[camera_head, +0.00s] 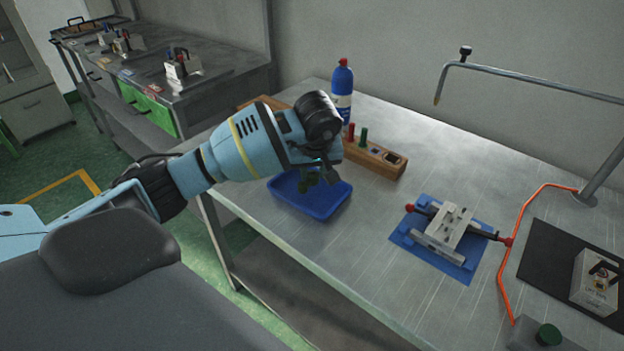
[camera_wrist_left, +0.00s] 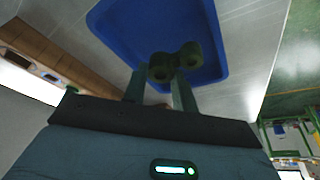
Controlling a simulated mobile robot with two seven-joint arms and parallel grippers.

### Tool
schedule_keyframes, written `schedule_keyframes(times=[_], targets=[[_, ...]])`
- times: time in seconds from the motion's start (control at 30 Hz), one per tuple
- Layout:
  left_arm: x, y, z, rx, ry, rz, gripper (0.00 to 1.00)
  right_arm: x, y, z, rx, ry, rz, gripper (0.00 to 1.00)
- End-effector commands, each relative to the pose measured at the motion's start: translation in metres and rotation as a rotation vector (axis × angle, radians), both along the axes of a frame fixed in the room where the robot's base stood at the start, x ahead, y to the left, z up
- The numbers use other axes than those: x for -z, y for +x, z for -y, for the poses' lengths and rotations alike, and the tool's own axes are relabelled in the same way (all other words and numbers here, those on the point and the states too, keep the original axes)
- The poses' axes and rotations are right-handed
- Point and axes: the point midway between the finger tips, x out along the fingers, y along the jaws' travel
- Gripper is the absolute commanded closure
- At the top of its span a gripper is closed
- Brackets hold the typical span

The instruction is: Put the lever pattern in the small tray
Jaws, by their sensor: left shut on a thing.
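The small tray is a blue tray (camera_head: 318,208) on the table near its left edge. My left gripper (camera_head: 318,176) is above the tray and shut on a dark green lever pattern (camera_head: 306,184). In the left wrist view the lever pattern (camera_wrist_left: 174,64) shows two rounded ends between the fingertips of the gripper (camera_wrist_left: 162,85), with the floor of the blue tray (camera_wrist_left: 135,30) behind it. The part of the tray I see is empty. My right gripper is not in view.
A wooden block (camera_head: 375,160) with red and green handles stands just behind the tray, beside a blue bottle (camera_head: 342,90). A metal fixture (camera_head: 447,230) sits on a blue mat (camera_head: 462,273) to the right. An orange cable (camera_head: 503,262) runs farther right.

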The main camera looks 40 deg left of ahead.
Motion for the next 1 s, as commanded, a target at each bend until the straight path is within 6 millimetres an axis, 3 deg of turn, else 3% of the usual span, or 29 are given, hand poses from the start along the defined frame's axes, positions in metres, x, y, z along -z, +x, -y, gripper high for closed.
schedule_keyframes(times=[0.07,0.3,0.7,0.73,0.9,1.0], targets=[[0.000,0.004,-0.007,-0.003,0.000,0.000,0.94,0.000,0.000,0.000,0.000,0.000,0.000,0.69],[0.033,0.003,-0.004,-0.001,-0.001,-0.001,0.94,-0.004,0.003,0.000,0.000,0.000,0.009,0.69],[0.039,0.003,-0.005,-0.001,0.000,0.001,0.94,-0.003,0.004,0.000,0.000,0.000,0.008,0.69],[0.039,0.003,-0.005,-0.001,0.000,0.001,0.71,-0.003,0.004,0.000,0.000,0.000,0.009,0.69],[0.038,0.003,-0.005,-0.001,0.000,0.002,0.51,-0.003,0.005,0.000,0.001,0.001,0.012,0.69],[0.038,0.003,-0.005,-0.001,0.000,0.002,0.51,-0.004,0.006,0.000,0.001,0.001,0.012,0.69]])
